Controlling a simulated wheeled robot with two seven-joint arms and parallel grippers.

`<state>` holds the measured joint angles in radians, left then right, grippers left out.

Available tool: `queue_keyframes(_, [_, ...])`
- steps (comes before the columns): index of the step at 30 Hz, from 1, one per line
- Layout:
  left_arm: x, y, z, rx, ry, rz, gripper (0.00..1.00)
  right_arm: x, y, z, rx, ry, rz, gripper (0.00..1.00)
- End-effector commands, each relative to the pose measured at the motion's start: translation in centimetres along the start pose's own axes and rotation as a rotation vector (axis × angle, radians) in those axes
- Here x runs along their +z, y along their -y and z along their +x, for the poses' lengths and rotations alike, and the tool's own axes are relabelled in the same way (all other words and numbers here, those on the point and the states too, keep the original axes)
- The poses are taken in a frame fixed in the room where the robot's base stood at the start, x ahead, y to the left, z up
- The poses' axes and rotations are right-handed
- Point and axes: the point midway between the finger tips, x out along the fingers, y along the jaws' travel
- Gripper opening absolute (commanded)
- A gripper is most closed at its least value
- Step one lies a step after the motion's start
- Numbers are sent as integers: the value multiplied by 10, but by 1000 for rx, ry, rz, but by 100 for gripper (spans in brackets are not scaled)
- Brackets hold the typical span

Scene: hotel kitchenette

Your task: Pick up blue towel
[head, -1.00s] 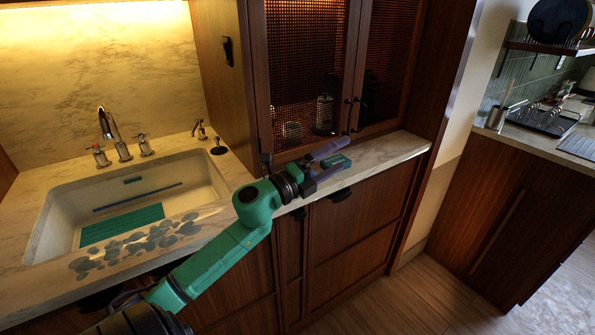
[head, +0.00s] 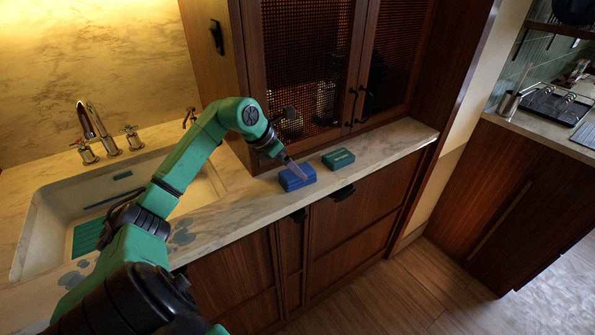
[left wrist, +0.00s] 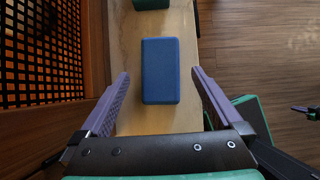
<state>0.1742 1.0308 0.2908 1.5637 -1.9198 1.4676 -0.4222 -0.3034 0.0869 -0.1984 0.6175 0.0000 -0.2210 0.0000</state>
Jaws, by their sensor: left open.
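The blue towel (head: 290,182) is a small folded block lying on the marble counter near its front edge. My left gripper (head: 302,172) is above it, with its fingers pointing down and partly covering it in the head view. In the left wrist view the towel (left wrist: 160,85) shows whole between the two spread fingers, with a gap on each side. The left gripper (left wrist: 160,74) is open and holds nothing.
A green folded block (head: 338,159) lies on the counter just right of the towel. The cabinet with mesh doors (head: 310,70) rises close behind. The sink (head: 45,215) is at the left. Cabinet handles (head: 342,193) stick out below the counter edge.

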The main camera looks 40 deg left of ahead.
Motion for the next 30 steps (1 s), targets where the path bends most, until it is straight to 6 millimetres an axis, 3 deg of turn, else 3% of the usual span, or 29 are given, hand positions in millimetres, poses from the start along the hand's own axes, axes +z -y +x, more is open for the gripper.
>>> queue_keyframes(3, [2,1,18,-9,0,-6,100,-4,0,-20,0,-4,0,0])
queue_keyframes(6, [0,0,37,-6,1,-5,100,-5,1,-23,-2,-5,1,0])
queue_keyframes(13, [-2,0,46,-2,0,0,100,-7,7,-21,-9,-9,3,0])
queue_keyframes(14, [-2,0,46,-2,0,0,96,-7,7,-21,-10,-9,4,0])
queue_keyframes(20, [-2,0,45,-2,0,-1,20,-8,8,-20,-12,-10,3,0])
queue_keyframes(30, [2,-1,41,-1,2,0,19,-7,6,-19,-8,-10,1,0])
